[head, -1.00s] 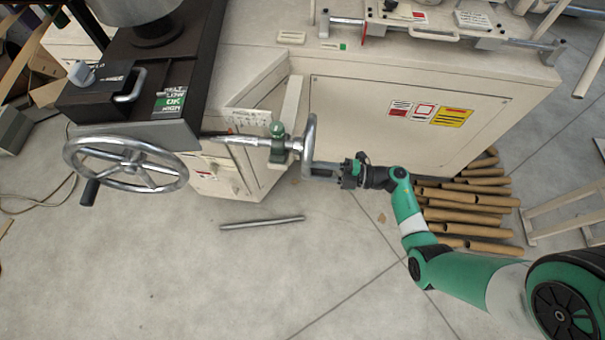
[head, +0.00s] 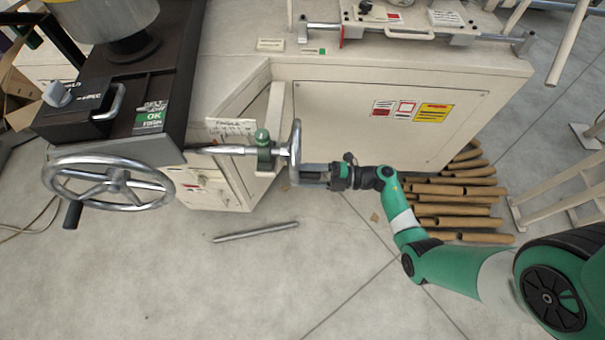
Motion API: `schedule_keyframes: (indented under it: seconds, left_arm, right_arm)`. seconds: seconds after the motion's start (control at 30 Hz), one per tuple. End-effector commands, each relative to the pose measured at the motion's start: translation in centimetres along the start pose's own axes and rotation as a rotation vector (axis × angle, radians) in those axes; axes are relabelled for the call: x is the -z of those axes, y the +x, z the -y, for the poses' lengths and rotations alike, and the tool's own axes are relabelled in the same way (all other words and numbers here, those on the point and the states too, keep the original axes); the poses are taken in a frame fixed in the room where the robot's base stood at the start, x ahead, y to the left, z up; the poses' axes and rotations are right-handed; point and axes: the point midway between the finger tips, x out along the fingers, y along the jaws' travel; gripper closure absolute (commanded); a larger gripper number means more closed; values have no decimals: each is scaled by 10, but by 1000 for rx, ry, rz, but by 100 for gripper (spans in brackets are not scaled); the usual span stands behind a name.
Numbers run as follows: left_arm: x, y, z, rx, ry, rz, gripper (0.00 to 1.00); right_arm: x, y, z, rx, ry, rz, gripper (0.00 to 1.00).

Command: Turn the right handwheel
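The right handwheel (head: 296,145) is a metal ring seen nearly edge-on, at the end of a horizontal shaft (head: 228,149) that passes through a green fitting (head: 263,140) on the cream machine. My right gripper (head: 306,176) comes from the right, with its fingertips at the lower part of the wheel's rim. Its two fingers look apart, with a gap between them. Whether they touch the rim is hard to tell. The left handwheel (head: 112,184), with spokes and a dark crank handle (head: 73,214), is at the left. My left gripper is not in view.
The cream cabinet (head: 395,120) stands behind the wheel. Several cardboard tubes (head: 455,210) lie on the floor right of my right gripper. A metal rod (head: 256,232) lies on the floor below the wheel. The floor in front is otherwise mostly clear.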

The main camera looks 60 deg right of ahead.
Motion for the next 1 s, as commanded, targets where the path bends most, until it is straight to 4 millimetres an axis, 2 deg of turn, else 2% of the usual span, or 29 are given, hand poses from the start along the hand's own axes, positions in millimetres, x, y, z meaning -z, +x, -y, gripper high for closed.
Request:
schedule_keyframes:
  seconds: [0.17,0.5,0.6,0.73,1.0]
  left_arm:
    - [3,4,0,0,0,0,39]
    - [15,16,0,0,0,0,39]
    - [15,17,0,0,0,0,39]
    - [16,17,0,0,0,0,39]
    - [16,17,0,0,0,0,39]
  right_arm:
    - [-1,-11,-2,-1,0,4,39]
    - [-1,-87,-3,-3,1,7,39]
    - [-1,-104,-1,-1,1,5,39]
    - [0,-115,0,0,0,2,39]
    - [0,-116,0,0,0,0,39]
